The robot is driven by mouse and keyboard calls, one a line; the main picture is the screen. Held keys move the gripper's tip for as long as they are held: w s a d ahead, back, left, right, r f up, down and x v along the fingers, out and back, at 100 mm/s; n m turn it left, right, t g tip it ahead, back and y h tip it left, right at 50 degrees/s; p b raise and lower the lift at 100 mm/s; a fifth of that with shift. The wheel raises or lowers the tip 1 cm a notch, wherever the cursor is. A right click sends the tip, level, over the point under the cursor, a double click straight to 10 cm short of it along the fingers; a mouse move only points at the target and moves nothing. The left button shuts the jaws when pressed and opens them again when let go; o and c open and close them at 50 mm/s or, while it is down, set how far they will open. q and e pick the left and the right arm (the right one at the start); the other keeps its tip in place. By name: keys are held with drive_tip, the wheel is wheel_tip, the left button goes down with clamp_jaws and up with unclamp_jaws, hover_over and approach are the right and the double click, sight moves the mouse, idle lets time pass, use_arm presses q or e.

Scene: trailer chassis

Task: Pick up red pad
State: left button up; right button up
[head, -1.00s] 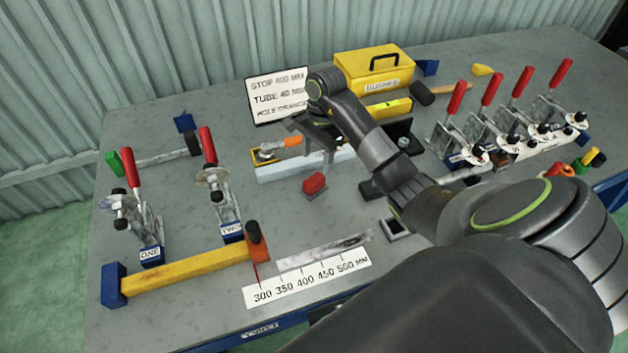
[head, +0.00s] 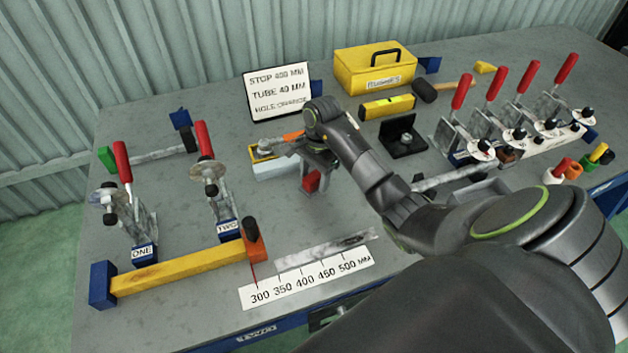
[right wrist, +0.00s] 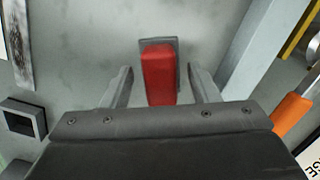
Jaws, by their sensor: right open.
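The red pad (head: 312,181) is a small red block on a grey base, lying on the grey bench near its middle. My right gripper (head: 316,172) is above and around it in the head view, hiding part of it. In the right wrist view, the red pad (right wrist: 158,75) lies between the two open fingers of my right gripper (right wrist: 160,82), with a gap on each side. The grey base shows past the pad's far end. My left gripper is not in view.
The ruler strip (head: 306,282) is in front. Toggle clamps (head: 480,135) stand right. A yellow box (head: 373,70) and a sign (head: 278,92) stand behind.

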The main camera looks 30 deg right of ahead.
sight(312, 176)
clamp_jaws()
idle(0.3)
drive_tip(key=shift+w+r, duration=0.1)
drive_tip(key=shift+r, duration=0.25)
wheel_tip(312, 176, up, 5)
drive_tip(key=shift+r, duration=0.15)
wheel_tip(312, 176, up, 2)
drive_tip(key=p, duration=0.3)
drive_tip(key=shift+r+p, duration=0.95)
drive_tip(key=shift+r, duration=0.05)
drive_tip(key=c, duration=0.6)
unclamp_jaws()
drive_tip(key=c, duration=0.4)
